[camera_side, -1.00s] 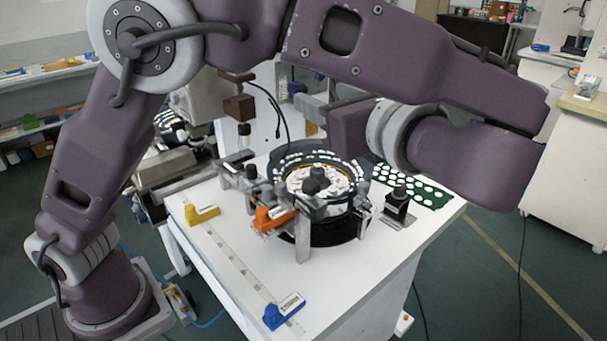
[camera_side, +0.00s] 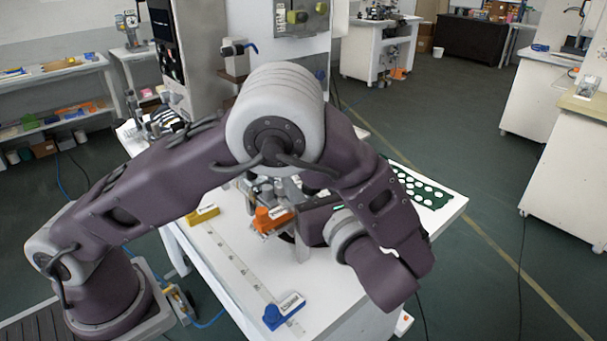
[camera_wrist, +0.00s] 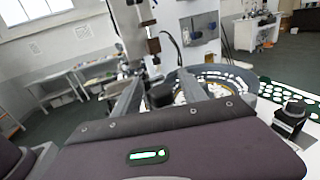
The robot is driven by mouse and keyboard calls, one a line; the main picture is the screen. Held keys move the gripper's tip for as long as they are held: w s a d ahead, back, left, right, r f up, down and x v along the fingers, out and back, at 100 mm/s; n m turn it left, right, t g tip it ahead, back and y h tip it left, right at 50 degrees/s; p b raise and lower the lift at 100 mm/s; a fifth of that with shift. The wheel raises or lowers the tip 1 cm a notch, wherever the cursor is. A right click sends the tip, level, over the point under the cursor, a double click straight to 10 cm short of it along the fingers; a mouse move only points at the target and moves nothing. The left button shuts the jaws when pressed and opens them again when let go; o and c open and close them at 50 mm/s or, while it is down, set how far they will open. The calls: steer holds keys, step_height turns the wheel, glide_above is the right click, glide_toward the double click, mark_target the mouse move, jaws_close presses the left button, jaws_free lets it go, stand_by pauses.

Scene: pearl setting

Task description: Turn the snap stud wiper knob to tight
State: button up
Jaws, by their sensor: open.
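My gripper (camera_wrist: 161,82) is open in the wrist view, its two grey fingers apart with nothing seen held between them. They point toward the feeder bowl (camera_wrist: 240,76), a dark ring with white pieces, and the right finger overlaps its left part. A black knob on a small dark block (camera_wrist: 293,112) stands right of the bowl, apart from the fingers. I cannot tell whether this is the wiper knob, and no tight mark is readable. In the side view my arm hides the bowl and this knob. An orange part (camera_side: 272,217) shows just left of my gripper (camera_side: 303,205).
The white table (camera_side: 235,290) carries a yellow block (camera_side: 203,215), a ruler strip (camera_side: 238,266) and a blue block (camera_side: 283,312) on its near left. A green sheet with white discs (camera_side: 424,190) lies at the right. The near table top is mostly clear.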

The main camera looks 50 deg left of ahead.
steer(key=shift+x, duration=0.8)
jaws_close()
steer(key=shift+w+d+m+t+h, duration=0.35)
steer(key=shift+m+t+h, duration=1.5)
steer(key=shift+t+h, duration=0.15)
steer(key=shift+w+d+m+t+h, duration=0.35)
steer(key=shift+m+t+h, duration=1.5)
steer(key=shift+t, duration=0.15)
steer(key=shift+w+d+m+t+h, duration=0.3)
steer(key=shift+d+m+t+h, duration=0.05)
steer(key=shift+m+t+h, duration=1.55)
steer(key=shift+h, duration=0.25)
jaws_free()
